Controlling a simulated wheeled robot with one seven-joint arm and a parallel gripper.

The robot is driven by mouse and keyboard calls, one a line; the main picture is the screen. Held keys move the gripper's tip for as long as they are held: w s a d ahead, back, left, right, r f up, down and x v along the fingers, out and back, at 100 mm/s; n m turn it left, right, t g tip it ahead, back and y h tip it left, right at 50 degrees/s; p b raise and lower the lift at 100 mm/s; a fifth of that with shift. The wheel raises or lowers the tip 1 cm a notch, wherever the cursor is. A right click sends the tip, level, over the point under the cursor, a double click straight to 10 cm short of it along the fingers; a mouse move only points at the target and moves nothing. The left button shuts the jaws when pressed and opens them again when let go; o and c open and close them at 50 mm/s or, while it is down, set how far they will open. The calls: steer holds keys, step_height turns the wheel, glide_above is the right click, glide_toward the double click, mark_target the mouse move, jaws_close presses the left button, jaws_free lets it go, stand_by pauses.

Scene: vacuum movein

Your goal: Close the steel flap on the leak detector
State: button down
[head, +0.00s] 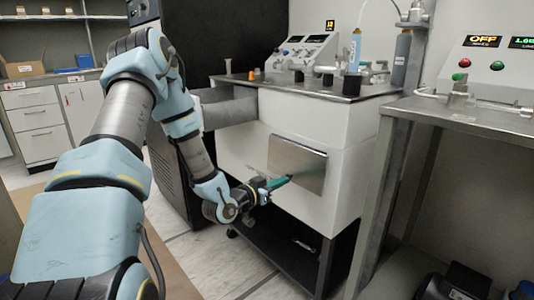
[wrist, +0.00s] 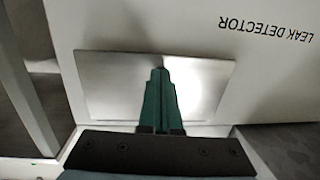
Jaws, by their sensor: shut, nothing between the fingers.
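The leak detector (head: 350,150) is a white cabinet on a dark wheeled frame; its lettering shows upside down in the wrist view (wrist: 268,28). The steel flap (head: 300,155) is a plain rectangular plate on its front. It lies flat or nearly flat against the cabinet face; I cannot tell whether a small gap is left. It also fills the middle of the wrist view (wrist: 105,75). My gripper (head: 289,179) has green fingers, shut and empty. Its fingertips (wrist: 160,72) are at the flap's face, in its lower part in the head view. I cannot tell whether they touch.
A steel bench (head: 475,112) with a control box stands close on the right. A grey metal duct-like piece (head: 229,108) juts from the cabinet's left side. Instruments and a blue bottle (head: 354,52) stand on top. Some floor (head: 232,265) is clear in front.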

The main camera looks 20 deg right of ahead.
steer(key=shift+w+d+f+b, duration=0.2)
steer(key=shift+d+b, duration=0.25)
stand_by(0.4)
